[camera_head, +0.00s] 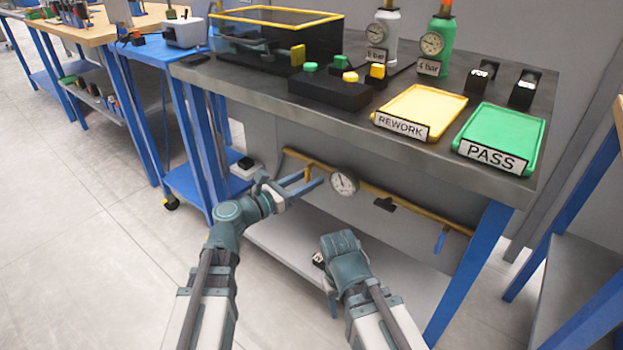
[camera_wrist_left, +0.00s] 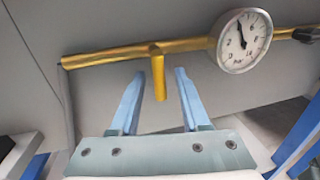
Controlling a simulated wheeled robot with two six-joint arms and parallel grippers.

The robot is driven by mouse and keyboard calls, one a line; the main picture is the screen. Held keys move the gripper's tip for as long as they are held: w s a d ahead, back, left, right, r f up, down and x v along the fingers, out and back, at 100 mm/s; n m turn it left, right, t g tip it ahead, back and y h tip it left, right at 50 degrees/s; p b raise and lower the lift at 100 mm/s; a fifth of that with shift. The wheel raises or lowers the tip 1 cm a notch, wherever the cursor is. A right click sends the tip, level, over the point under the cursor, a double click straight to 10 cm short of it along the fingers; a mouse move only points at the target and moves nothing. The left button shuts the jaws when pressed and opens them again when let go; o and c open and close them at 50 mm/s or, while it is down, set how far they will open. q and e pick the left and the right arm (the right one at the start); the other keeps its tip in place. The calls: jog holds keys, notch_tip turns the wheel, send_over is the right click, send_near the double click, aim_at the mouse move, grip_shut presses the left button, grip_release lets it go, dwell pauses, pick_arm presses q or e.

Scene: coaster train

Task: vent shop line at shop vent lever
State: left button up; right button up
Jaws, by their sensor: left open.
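A yellow pipe (camera_head: 405,192), the shop line, runs along the grey panel under the bench top and also shows in the wrist view (camera_wrist_left: 105,57). A short yellow lever (camera_wrist_left: 158,78) hangs down from it, left of a round white gauge (camera_wrist_left: 243,40); the gauge also shows in the head view (camera_head: 344,182). My left gripper (camera_head: 304,184) is open at the pipe. In the left wrist view its blue fingers (camera_wrist_left: 158,80) stand on either side of the lever, with gaps visible. My right gripper (camera_head: 340,250) is low in front of the lower shelf; its fingers are hidden.
A black handle (camera_head: 384,204) and a blue lever (camera_head: 441,239) sit farther right on the pipe. The bench top (camera_head: 290,110) overhangs the pipe and carries a yellow REWORK tray (camera_head: 425,103), a green PASS tray (camera_head: 507,130) and gauged bottles. A blue bench leg (camera_head: 468,275) stands at right.

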pick_arm(q)
grip_shut()
